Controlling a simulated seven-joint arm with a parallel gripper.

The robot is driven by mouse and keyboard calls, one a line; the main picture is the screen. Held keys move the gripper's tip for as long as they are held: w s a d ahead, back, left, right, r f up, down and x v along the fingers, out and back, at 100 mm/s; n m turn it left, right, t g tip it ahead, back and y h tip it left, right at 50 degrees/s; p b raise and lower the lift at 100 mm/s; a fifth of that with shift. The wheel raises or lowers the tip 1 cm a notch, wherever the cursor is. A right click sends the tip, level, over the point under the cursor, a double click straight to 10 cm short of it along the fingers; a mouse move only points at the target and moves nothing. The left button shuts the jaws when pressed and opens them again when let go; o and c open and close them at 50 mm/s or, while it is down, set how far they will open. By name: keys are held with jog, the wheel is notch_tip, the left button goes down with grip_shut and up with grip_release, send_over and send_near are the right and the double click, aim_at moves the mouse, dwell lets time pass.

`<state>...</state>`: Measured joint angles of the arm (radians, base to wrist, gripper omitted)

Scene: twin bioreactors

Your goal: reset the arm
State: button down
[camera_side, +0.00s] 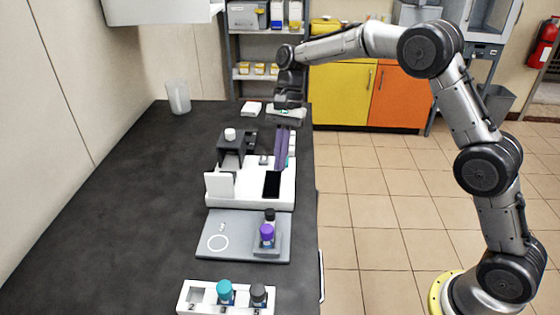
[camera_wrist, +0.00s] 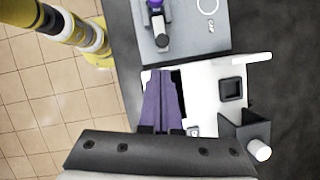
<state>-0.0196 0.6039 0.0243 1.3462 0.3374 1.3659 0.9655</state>
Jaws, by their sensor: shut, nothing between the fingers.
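My gripper (camera_side: 281,167) points down at the end of my arm, with its long purple fingers together and nothing between them. The fingers are above or beside the white bench unit (camera_side: 250,195), near its black panel (camera_side: 272,184); I cannot tell whether they touch it. In the wrist view, my gripper (camera_wrist: 162,73) shows its purple fingers closed over the edge of the white unit (camera_wrist: 205,78), partly covering the black panel. My arm reaches in from the right, bent high over the bench edge.
A white rack (camera_side: 199,309) with teal-capped (camera_side: 225,290) and dark-capped (camera_side: 258,294) vials is at the front. A dark stand (camera_side: 231,150) is beside the fingers. A clear beaker (camera_side: 178,97) stands far left; the left bench is clear.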

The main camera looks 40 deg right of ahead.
jog(key=shift+r, duration=0.1)
jog(key=s+d+r+n+t+h, duration=0.1)
jog(key=s+r+t, duration=0.1)
jog(key=s+r, duration=0.6)
jog(key=s+d+r+n+t, duration=0.1)
jog(key=s+d+r+t, duration=0.15)
jog(key=s+r, duration=0.5)
jog(key=s+d+f+n+t+h, duration=0.1)
jog(key=s+d+f+n, duration=0.1)
jog(key=s+f+n, duration=0.2)
jog(key=s+d+f+n+t+h, duration=0.1)
jog(key=s+d+f+n+t, duration=0.1)
jog(key=s+n, duration=0.4)
jog(key=s+f, duration=0.1)
jog(key=s, duration=0.4)
jog(key=shift+s+d+f+h, duration=0.3)
jog(key=shift+f+h, duration=0.1)
